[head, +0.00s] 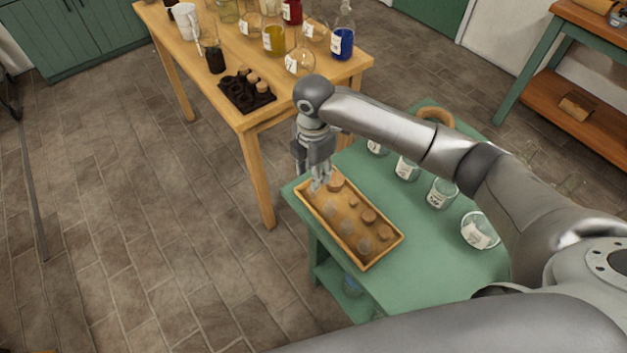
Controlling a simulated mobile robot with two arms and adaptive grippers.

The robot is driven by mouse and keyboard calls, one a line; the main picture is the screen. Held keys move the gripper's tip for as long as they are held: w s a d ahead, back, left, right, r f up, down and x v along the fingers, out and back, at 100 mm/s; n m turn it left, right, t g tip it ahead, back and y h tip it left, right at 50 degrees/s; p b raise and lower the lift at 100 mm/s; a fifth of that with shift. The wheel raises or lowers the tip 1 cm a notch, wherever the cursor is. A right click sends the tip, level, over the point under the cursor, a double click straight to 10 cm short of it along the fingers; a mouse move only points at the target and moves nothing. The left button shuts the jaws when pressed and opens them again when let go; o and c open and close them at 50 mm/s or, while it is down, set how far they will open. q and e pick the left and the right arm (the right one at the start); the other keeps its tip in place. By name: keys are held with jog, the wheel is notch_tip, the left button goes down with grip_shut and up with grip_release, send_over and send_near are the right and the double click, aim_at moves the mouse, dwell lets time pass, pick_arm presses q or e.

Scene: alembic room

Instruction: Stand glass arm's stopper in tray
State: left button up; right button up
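The wooden tray (333,233) lies on the green cart top. Several brown corks (369,215) stand along its far side. Pale, clear round stoppers (347,227) stand along its near side; which one is the glass arm's stopper I cannot tell. My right gripper (320,186) points down at the tray's far left end, with its fingertips at or just above the tray floor. The fingers look close together, and whether they hold a clear stopper is too small to tell. My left gripper is not in view.
Labelled glass beakers (442,192) stand on the green cart (400,280) right of the tray, partly under my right arm. A wooden table (215,65) behind holds flasks, bottles and a dark rack (246,91) with corks.

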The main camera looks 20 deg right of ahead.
notch_tip(320, 180, up, 7)
dwell(0.3)
dwell(0.5)
